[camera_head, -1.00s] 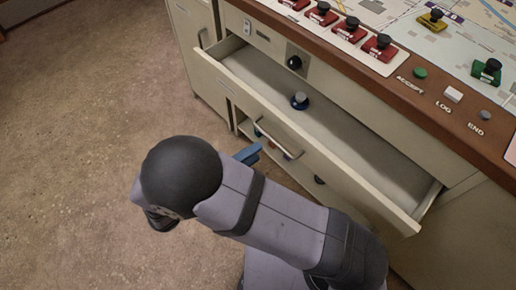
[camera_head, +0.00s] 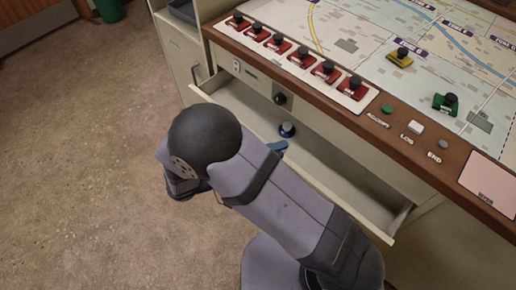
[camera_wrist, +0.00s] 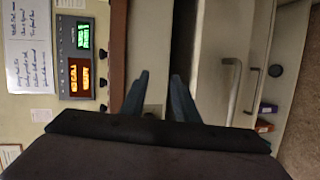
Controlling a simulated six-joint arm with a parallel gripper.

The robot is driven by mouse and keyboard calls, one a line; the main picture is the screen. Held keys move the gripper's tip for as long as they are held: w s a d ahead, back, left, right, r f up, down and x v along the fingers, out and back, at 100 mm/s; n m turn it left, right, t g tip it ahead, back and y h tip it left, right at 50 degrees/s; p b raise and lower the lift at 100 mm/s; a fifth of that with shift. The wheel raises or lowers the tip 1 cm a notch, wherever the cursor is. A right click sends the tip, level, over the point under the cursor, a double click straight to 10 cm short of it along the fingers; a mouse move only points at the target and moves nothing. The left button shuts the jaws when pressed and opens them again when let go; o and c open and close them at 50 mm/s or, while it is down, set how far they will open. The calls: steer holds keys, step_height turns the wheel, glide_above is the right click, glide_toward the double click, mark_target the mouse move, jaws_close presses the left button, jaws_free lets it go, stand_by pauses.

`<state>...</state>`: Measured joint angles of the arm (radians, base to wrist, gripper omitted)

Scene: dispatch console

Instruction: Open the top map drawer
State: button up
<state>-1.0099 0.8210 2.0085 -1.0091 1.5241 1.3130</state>
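The top map drawer (camera_head: 340,172) stands pulled out from the console in the head view. Its near part is hidden behind my arm. A round blue piece with a grey top (camera_head: 287,130) is inside it. My gripper (camera_head: 278,147) shows only as a blue fingertip at the drawer, mostly hidden by my wrist; I cannot tell whether it touches. In the wrist view my gripper's two fingers (camera_wrist: 162,84) are apart with nothing between them. A pale front with a bar handle (camera_wrist: 233,92) lies to their right, clear of the fingers.
The console top carries a row of red-based knobs (camera_head: 301,57), a yellow one (camera_head: 400,57), a green one (camera_head: 446,103) and a green button (camera_head: 387,109). A lit display (camera_wrist: 83,62) shows in the wrist view.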

steer(key=d+r+m+g+p, duration=0.5)
steer(key=d+r+g+p, duration=0.2)
steer(key=d+r+p, duration=0.6)
steer(key=s+a+f+n+y+p, duration=0.1)
steer(key=a+f+n+y, duration=0.1)
steer(key=a+f+y, duration=0.3)
steer(key=a+f+n+y, duration=0.1)
steer(key=a+f+y, duration=0.15)
steer(key=f, duration=0.45)
steer(key=w+a+f+n+y, duration=0.1)
steer(key=a+n+y, duration=0.1)
steer(key=a, duration=0.3)
steer(key=w+a+f+n+t+y, duration=0.1)
steer(key=w+a+f+n+y, duration=0.1)
steer(key=a, duration=0.3)
steer(key=shift+a+f+n+y, duration=0.3)
steer(key=shift+n+y, duration=0.05)
steer(key=shift+n, duration=0.45)
steer(key=shift+f, duration=0.1)
step_height(320, 180, down, 7)
steer(key=d+b, duration=0.1)
steer(key=shift+w+b, duration=0.3)
steer(key=shift+w, duration=0.1)
